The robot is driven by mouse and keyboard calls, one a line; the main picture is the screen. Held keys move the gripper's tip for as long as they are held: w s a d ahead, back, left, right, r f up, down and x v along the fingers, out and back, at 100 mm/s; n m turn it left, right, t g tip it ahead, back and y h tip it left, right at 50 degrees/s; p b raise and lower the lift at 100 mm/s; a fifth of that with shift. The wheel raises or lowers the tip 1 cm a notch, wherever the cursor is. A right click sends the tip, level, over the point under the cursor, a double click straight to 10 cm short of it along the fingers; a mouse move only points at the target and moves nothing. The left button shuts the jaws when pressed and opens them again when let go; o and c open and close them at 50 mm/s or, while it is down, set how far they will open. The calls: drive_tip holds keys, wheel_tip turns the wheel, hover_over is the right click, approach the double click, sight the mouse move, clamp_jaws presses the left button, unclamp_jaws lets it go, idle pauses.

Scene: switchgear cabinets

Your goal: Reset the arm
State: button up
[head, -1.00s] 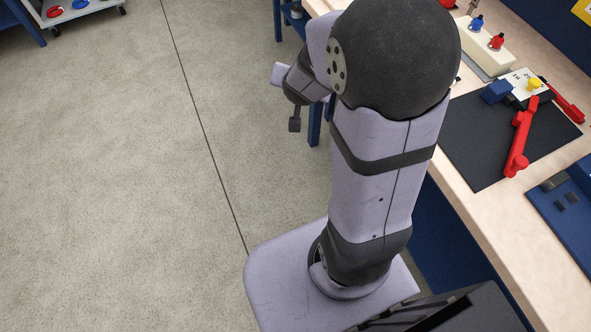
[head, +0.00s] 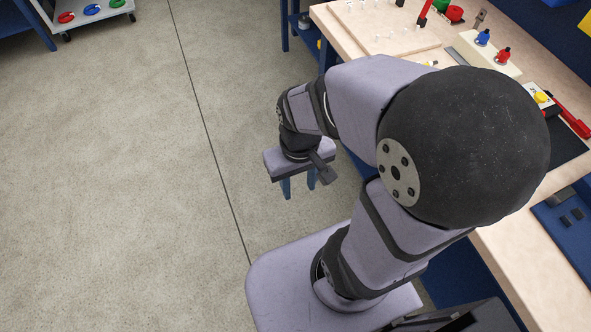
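My arm is bent at a large dark elbow joint, which stands in front of the workbench. My gripper (head: 298,190) hangs at the left end of the arm, above the open floor and left of the workbench (head: 500,240). Its two blue fingers point down and stand apart, with only floor showing between them. It touches nothing that I can see. The elbow hides much of the bench and most of the black mat (head: 566,142).
On the bench are a pale block with a blue knob (head: 483,37) and a red knob (head: 503,55), a red handle (head: 570,115), a yellow knob (head: 541,97) and a blue tray (head: 570,215). A cart (head: 95,22) stands far left. The left floor is clear.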

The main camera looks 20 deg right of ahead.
wheel_tip(320, 180, up, 4)
drive_tip(key=p, duration=0.4)
drive_tip(key=shift+r, duration=0.25)
idle(0.6)
